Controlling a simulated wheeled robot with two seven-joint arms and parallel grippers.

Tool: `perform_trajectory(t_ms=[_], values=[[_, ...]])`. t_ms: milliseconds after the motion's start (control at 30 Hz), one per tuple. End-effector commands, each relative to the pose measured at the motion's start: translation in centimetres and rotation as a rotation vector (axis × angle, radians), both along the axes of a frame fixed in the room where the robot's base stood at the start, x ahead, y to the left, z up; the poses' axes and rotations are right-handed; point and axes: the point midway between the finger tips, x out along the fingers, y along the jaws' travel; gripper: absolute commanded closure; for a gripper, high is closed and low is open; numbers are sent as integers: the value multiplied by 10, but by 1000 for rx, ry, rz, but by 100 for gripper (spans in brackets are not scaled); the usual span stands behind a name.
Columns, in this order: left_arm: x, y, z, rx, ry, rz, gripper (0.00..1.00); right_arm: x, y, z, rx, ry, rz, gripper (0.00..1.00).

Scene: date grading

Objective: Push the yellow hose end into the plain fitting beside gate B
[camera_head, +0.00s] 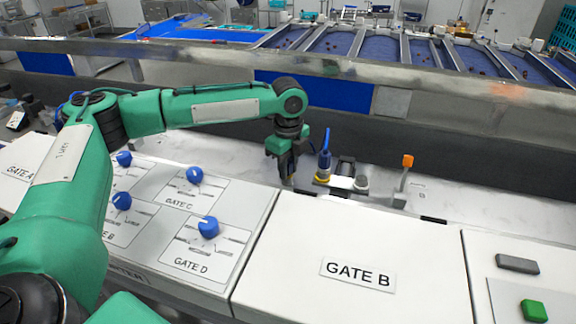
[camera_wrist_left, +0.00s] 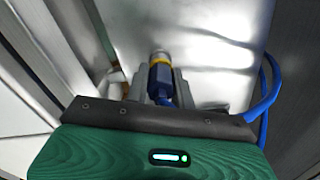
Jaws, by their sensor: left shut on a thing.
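My left gripper (camera_head: 288,178) points down over the metal deck behind the white panels, with its fingers close together. In the left wrist view it is shut on the blue hose end with a yellow band (camera_wrist_left: 160,62), between its fingers. A round silver part shows just beyond the band; I cannot tell whether it is joined to the hose end. In the head view, a blue upright piece with a yellow base (camera_head: 322,178) stands just right of the gripper. A small grey fitting (camera_head: 362,183) stands further right, apart from the gripper. My right gripper is not in view.
An orange-tipped lever (camera_head: 407,160) stands right of the grey fitting. A white panel with a GATE B label (camera_head: 357,273) lies in front, with blue knobs (camera_head: 208,227) to its left. Blue hose (camera_wrist_left: 270,85) loops at the right of the wrist view. A metal rail runs behind.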

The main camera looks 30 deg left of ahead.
Motion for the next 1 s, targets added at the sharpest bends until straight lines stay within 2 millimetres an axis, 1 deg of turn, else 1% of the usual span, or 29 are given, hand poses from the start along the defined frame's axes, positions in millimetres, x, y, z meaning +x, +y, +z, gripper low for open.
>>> perform_trajectory(t_ms=[33, 67, 100, 467, 500, 567, 600, 800, 900, 1000], values=[[0, 0, 0, 0, 0, 0, 100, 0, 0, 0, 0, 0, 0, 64], [0, 0, 0, 0, 0, 0, 80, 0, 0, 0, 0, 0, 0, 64], [0, 0, 0, 0, 0, 0, 84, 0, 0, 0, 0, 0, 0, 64], [0, 0, 0, 0, 0, 0, 84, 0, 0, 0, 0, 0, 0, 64], [0, 0, 0, 0, 0, 0, 70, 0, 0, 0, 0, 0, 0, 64], [0, 0, 0, 0, 0, 0, 58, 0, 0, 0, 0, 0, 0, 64], [0, 0, 0, 0, 0, 0, 50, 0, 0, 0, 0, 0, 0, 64], [0, 0, 0, 0, 0, 0, 50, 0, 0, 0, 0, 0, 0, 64], [0, 0, 0, 0, 0, 0, 35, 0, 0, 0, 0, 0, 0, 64], [0, 0, 0, 0, 0, 0, 35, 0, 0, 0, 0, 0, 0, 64]])
